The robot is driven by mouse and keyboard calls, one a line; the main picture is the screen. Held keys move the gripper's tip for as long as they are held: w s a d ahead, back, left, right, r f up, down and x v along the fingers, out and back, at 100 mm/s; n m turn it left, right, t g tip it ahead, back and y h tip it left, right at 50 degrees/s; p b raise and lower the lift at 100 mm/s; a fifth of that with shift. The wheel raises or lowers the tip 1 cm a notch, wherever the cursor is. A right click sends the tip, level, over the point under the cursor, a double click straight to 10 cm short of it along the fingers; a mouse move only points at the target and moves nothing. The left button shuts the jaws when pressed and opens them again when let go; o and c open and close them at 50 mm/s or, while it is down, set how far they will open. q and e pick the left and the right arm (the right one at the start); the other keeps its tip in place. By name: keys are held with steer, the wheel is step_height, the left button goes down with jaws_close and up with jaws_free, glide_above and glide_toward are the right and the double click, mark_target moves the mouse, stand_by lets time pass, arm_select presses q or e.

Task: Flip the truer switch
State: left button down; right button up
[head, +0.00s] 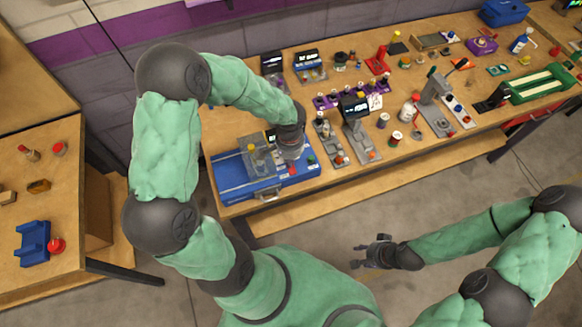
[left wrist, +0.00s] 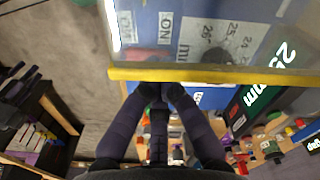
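The truer is a blue machine (head: 232,188) at the front left of the workbench, with a clear guard (head: 258,158) on top. In the left wrist view, the guard's yellow edge (left wrist: 220,75) crosses in front of my fingertips. An ON label (left wrist: 165,28) and number labels show through the clear guard. I cannot clearly make out the switch; a blurred dark red shape shows behind the guard. My left gripper (left wrist: 165,91) is shut and empty, close to the yellow edge; contact cannot be told. My right gripper (head: 368,253) is open and empty, away from the bench.
A grey tool stand (head: 360,140) and small bottles stand right of the truer. A green-framed track piece (head: 540,84) lies at the far right. A separate wooden table at left holds a blue cradle (head: 33,243) and a red knob. Open floor lies before the bench.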

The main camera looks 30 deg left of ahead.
arm_select(q)
steer(key=shift+f, duration=0.2)
steer(key=shift+r+p, duration=2.45)
steer(key=shift+r, duration=1.1)
steer(key=shift+f, duration=0.1)
steer(key=s+d+f+n+h, duration=0.25)
steer(key=s+d+f, duration=0.35)
steer(key=f, duration=0.3)
steer(key=s+d+f+n+h, duration=0.2)
steer(key=s+d+f+n, duration=0.1)
steer(key=s+d+f, duration=0.55)
steer(key=w+f+b, duration=0.3)
steer(key=f+b, duration=0.7)
steer(key=shift+w+m, duration=0.15)
steer(key=shift+m, duration=0.3)
